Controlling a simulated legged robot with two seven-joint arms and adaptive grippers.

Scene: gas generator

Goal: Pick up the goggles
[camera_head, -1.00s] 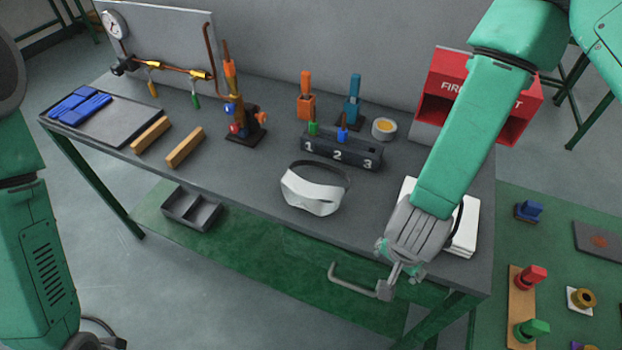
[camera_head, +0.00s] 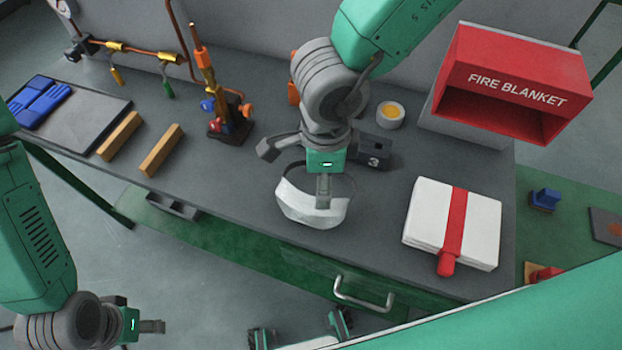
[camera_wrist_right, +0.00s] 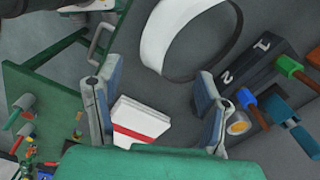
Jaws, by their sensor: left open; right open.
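The white goggles (camera_head: 305,205) with a dark strap lie on the grey workbench in the head view. My right gripper (camera_head: 296,172) is open right above them, one finger to their upper left and one overlapping their front. It hides part of the strap. In the right wrist view the goggles (camera_wrist_right: 180,30) show large at the top, beyond the two spread fingers of the right gripper (camera_wrist_right: 150,85). Nothing is between the fingers. I cannot tell whether a finger touches the goggles. My left gripper (camera_head: 135,325) is open and empty at the lower left, away from the bench.
The numbered holder (camera_head: 375,158) stands just behind the goggles, partly hidden by my right arm. A folded white blanket with a red strap (camera_head: 425,215) lies to the right. The red fire blanket box (camera_head: 515,75) is at the back right. Bench between wooden blocks (camera_head: 160,150) and goggles is clear.

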